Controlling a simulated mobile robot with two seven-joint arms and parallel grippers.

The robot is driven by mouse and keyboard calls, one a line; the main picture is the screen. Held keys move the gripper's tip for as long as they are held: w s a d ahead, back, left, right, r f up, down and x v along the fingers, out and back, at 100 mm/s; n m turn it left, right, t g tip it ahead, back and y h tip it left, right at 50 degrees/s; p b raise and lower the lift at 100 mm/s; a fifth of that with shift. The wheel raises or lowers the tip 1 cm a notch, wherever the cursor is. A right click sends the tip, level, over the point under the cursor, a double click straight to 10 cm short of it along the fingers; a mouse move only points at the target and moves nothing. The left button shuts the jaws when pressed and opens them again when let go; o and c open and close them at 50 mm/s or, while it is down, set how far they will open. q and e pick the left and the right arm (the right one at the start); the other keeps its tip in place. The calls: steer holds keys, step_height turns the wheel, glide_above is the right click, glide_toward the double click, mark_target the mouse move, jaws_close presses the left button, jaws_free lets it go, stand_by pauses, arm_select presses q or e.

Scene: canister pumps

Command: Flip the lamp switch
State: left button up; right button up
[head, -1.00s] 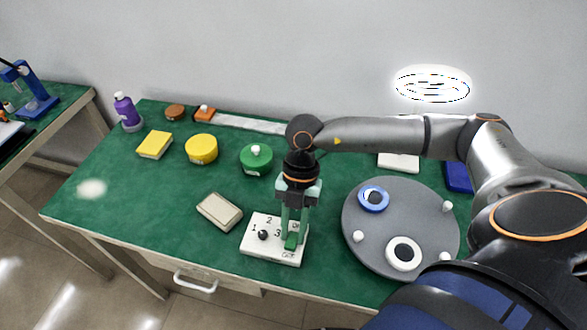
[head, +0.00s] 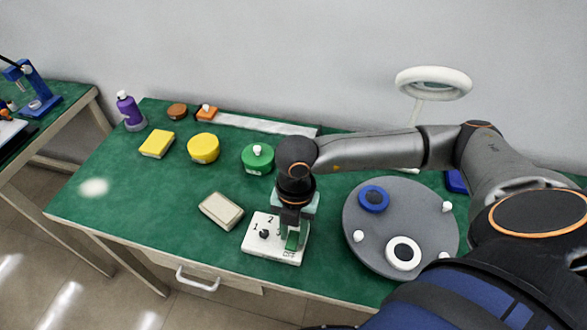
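The lamp (head: 433,83) is a white ring on a thin stem at the back right, and its ring is unlit. The white control panel (head: 258,249) lies at the table's front edge, with a black knob (head: 263,233), printed numbers and a green switch (head: 292,241) at its right side. My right gripper (head: 293,236) points down over that side. Its fingers are apart, low around the green switch, and partly hide it and its labels. Whether they touch it I cannot tell. My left gripper is not in view.
A grey round plate (head: 400,225) with a blue ring, a white ring and white pegs lies right of the panel. A beige block (head: 221,211) lies left of it. A green canister (head: 257,158), yellow canister (head: 203,148) and purple bottle (head: 130,110) stand farther back. The front left is clear.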

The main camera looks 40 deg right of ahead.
mark_target(295, 232)
steer(key=o, duration=0.4)
steer(key=shift+c, duration=0.2)
step_height(295, 232, up, 12)
steer(key=shift+w+d+r, duration=0.25)
steer(key=shift+w+d, duration=0.1)
steer(key=shift+d, duration=0.1)
stand_by(0.3)
